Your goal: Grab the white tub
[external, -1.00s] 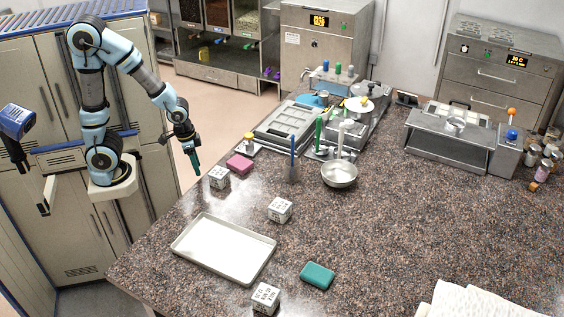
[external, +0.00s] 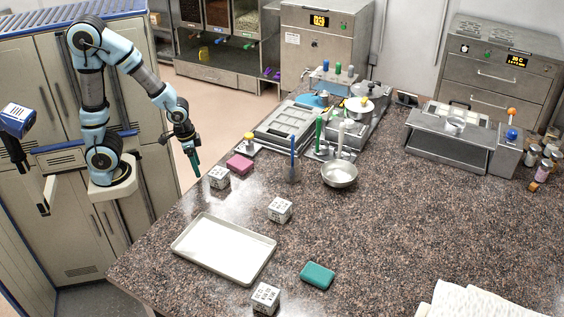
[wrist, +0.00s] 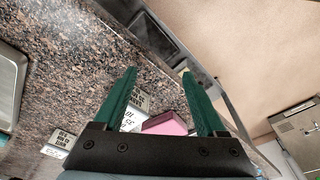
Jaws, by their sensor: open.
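I cannot clearly pick out a white tub in either view. White cubes with black lettering stand on the speckled counter: one near the left edge (external: 219,177), one in the middle (external: 280,210) and one at the front (external: 265,299). My gripper (external: 194,163) is at the counter's left edge, fingers pointing down, beside the left-edge cube and apart from it. In the wrist view my gripper (wrist: 160,73) has its green fingers spread with nothing held. A pink block (wrist: 165,124) and a lettered cube (wrist: 131,121) show between the fingers, the cube partly hidden.
The pink block (external: 239,164) lies behind the left-edge cube. A shallow metal tray (external: 184,254) and a teal block (external: 317,275) lie toward the front. A steel bowl (external: 339,177) and pen holder (external: 292,173) stand mid-counter. The right middle of the counter is clear.

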